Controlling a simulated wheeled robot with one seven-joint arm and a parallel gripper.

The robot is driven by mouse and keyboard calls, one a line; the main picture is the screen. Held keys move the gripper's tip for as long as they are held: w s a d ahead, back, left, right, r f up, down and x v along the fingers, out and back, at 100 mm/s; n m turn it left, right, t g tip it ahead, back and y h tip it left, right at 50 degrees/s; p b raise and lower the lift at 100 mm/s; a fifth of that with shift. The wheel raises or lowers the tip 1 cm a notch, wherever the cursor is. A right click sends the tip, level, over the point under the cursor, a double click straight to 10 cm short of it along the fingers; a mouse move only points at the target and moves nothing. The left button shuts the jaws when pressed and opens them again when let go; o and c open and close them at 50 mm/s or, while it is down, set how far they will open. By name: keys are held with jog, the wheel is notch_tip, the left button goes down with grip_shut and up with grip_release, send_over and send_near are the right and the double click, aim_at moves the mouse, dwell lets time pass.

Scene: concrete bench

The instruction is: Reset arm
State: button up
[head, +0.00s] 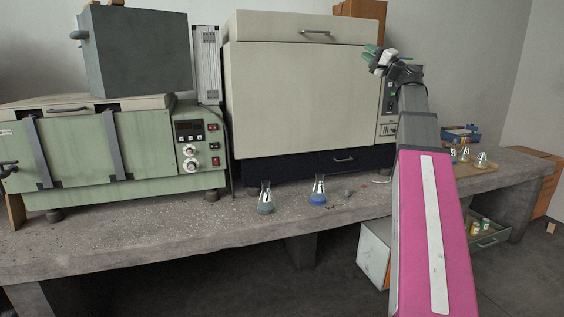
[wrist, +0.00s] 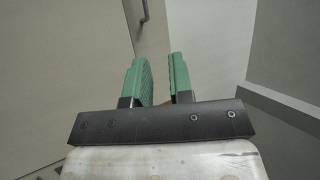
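My arm reaches up from the lower right in the head view, over the concrete bench (head: 225,225). My gripper (head: 371,52) is raised high, in front of the right side of the large beige oven (head: 300,90). In the wrist view its two green fingers (wrist: 160,82) stand apart with a gap between them. Nothing shows between the fingers. The gripper is well above the bench top and apart from the glassware.
Two flasks, a grey-green one (head: 265,203) and a blue one (head: 318,196), stand at the bench's front middle. A tray (head: 475,170) with several flasks is at the right end. A green oven (head: 90,150) fills the left. An open drawer (head: 490,238) sits below right.

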jog(key=s+a+f+n+g+h, duration=0.1)
jog(key=a+f+g+h, duration=0.2)
jog(key=f, duration=1.3)
jog(key=a+f+g+h, duration=0.25)
jog(key=a+f, duration=0.25)
jog(key=f, duration=1)
jog(key=s+a+f+n+g+h, duration=0.15)
jog(key=a+f+g, duration=0.25)
jog(key=f, duration=1.2)
jog(key=s+f+n+g+h, duration=0.2)
jog(key=s+f+g+h, duration=0.1)
jog(key=s+f, duration=0.8)
jog(key=s+f+n+g+h, duration=0.1)
jog(key=s+f+g+h, duration=0.3)
jog(key=s+f, duration=0.7)
notch_tip(320, 180, down, 8)
jog(key=shift+r+n+h, duration=0.1)
jog(key=shift+n+h, duration=0.25)
jog(key=shift+h, duration=0.85)
